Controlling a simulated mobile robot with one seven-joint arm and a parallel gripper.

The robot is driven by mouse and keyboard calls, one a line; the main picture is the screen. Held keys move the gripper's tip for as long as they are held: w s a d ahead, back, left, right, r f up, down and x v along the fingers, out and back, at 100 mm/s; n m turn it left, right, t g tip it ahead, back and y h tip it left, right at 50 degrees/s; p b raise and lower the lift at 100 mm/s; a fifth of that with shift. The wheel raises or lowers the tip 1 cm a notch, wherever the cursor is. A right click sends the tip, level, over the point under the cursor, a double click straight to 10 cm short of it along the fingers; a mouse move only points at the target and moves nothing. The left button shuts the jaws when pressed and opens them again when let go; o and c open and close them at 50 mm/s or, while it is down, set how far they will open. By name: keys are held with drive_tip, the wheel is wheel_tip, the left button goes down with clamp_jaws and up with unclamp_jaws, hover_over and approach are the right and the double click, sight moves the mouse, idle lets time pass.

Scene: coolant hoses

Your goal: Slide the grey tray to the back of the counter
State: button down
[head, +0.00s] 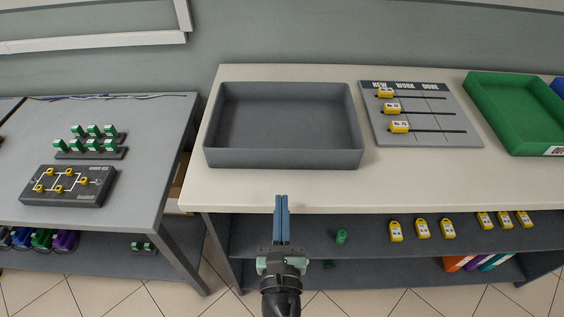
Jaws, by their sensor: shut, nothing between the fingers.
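The grey tray (284,158) is an empty, shallow rectangular box. It sits on the left part of the cream counter (420,188), with its near wall a little back from the counter's front edge. A strip of counter shows between the tray's far side and the wall. My gripper (281,199) is in front of the counter's front edge, below the tray in the picture. Its blue fingers are shut together with nothing between them, and they appear apart from the tray.
A board with yellow sliders (425,139) lies just right of the tray. A green tray (488,100) stands further right. A side table (150,150) with green and yellow parts is at left, across a gap. Shelves below hold yellow tags (421,228) and a green cylinder (341,237).

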sight(282, 156)
drive_tip(key=w, duration=1)
drive_tip(key=shift+w, duration=0.25)
